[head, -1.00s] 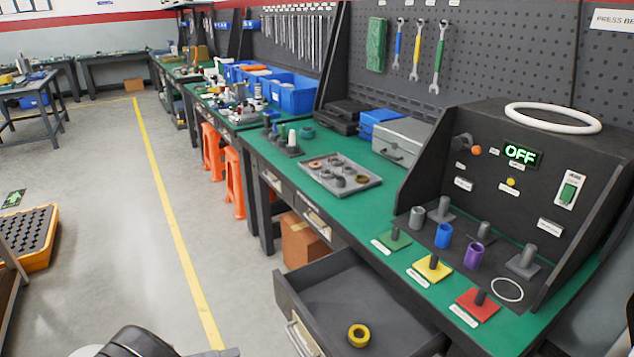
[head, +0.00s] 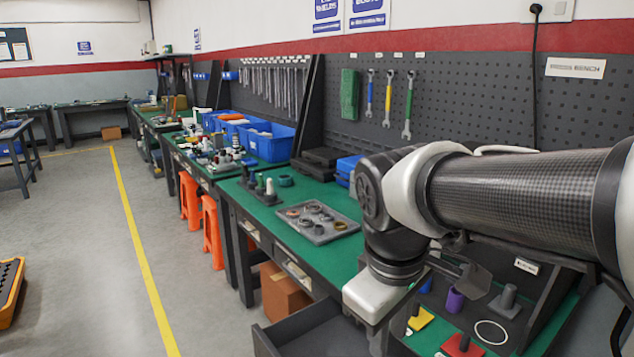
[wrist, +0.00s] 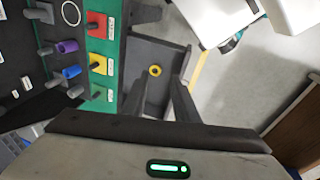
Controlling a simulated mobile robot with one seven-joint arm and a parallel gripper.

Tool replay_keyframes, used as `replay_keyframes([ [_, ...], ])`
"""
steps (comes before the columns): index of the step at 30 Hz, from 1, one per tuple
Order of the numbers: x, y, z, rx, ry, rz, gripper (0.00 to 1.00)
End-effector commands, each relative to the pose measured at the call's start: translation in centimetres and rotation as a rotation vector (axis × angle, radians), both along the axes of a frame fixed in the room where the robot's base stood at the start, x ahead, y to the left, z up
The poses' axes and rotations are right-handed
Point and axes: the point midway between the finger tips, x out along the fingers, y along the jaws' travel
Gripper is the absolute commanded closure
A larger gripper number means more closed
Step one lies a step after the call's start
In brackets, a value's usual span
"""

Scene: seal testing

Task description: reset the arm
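My gripper (wrist: 157,88) shows in the wrist view with its two dark fingers apart and nothing between them. It points down over the open drawer (wrist: 148,53), where a yellow ring (wrist: 155,70) lies beyond the fingertips. In the head view my arm reaches in from the right with its hand pointing down, and the fingertips are out of frame. The arm covers most of the test box with the OFF display.
A grey tray (head: 345,231) of rings lies further left.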

Motion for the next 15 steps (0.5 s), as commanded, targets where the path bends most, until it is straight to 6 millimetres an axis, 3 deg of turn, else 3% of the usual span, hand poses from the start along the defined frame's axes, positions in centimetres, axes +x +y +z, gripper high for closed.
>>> replay_keyframes([
  [3, -2.1, -1.7, 0.7, 0.105, -0.099, -0.215, 0.73],
  [13, -5.6, -3.9, 0.9, 0.335, -0.297, -0.650, 0.73],
  [14, -5.8, -4.0, 1.4, 0.349, -0.306, -0.675, 0.73],
  [15, -5.6, -3.9, 3.3, 0.343, -0.298, -0.663, 0.73],
])
